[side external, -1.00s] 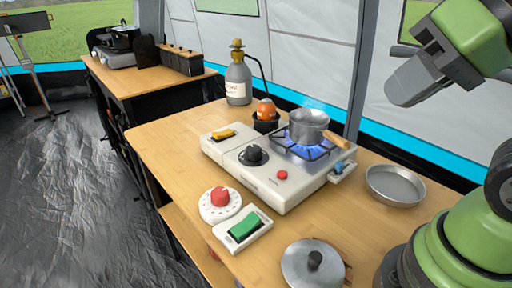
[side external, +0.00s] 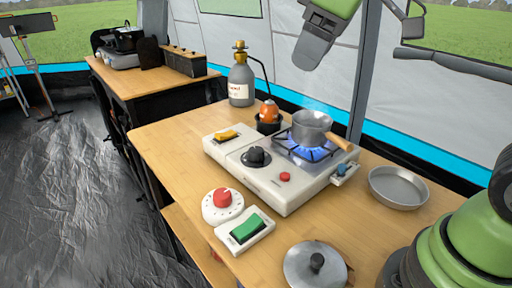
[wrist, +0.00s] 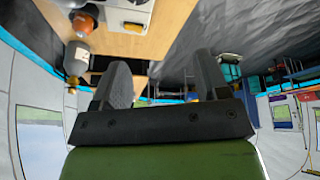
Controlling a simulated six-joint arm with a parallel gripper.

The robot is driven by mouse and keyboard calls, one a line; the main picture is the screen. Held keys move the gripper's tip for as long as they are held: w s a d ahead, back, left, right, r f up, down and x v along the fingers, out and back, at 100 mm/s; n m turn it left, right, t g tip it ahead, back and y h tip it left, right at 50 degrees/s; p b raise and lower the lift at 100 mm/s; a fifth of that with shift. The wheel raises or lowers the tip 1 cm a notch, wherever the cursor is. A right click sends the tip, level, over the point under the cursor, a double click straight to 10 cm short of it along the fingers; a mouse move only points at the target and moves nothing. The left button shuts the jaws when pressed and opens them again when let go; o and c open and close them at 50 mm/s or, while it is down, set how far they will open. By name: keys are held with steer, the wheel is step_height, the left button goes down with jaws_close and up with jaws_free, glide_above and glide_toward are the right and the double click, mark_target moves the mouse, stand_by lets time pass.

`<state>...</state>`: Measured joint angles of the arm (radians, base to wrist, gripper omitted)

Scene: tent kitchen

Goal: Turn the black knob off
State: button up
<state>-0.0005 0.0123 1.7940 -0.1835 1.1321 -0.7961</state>
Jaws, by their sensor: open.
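The black knob (side external: 256,156) sits on top of the white stove (side external: 285,190), left of the burner. A blue flame (side external: 309,153) burns under a small metal pot (side external: 311,126) on the burner. My gripper (side external: 310,58) is in the air above and behind the stove, well apart from the knob, near the tent wall. In the wrist view my gripper's two fingers (wrist: 160,83) stand apart with nothing between them. The knob cannot be made out in the wrist view.
A red dial (side external: 222,198) and a green switch (side external: 246,228) lie in front of the stove. A yellow switch (side external: 227,134) is on its left. A gas bottle (side external: 241,80) stands behind. A pan (side external: 398,187) and a lid (side external: 315,264) lie to the right and front.

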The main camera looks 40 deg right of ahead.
steer(key=w+f+n+g, duration=0.2)
steer(key=w+f+n, duration=0.35)
steer(key=w, duration=0.35)
steer(key=n+g+h, duration=0.1)
steer(key=n+g, duration=0.1)
steer(key=n, duration=0.4)
glide_toward(256, 150)
step_height(256, 150, down, 9)
steer(key=shift+w+f, duration=0.1)
steer(key=shift+c, duration=0.5)
steer(key=c, duration=0.8)
